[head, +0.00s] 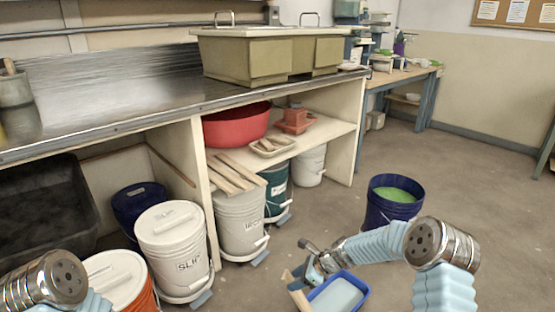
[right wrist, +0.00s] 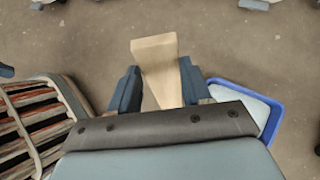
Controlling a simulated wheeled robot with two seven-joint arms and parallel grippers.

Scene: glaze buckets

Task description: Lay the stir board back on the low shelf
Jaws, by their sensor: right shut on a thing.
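The stir board (head: 298,292) is a pale wooden board in my right gripper (head: 312,272), low in front of me. In the right wrist view the board (right wrist: 155,62) sits between the two dark fingers of the gripper (right wrist: 158,88), which are shut on it. The board's lower part is hidden behind the gripper body in that view. The low shelf (head: 326,130) is under the counter, left of and beyond the gripper. Several similar wooden boards (head: 232,174) lie at its left end, jutting over the front edge. My left gripper is out of view.
A blue tub with pale liquid (head: 336,296) is beside the held board. The shelf carries a red basin (head: 237,126), a small tray (head: 271,147) and terracotta pots (head: 295,120). White buckets (head: 240,222) stand below. A dark blue bucket of green glaze (head: 393,202) stands on the floor.

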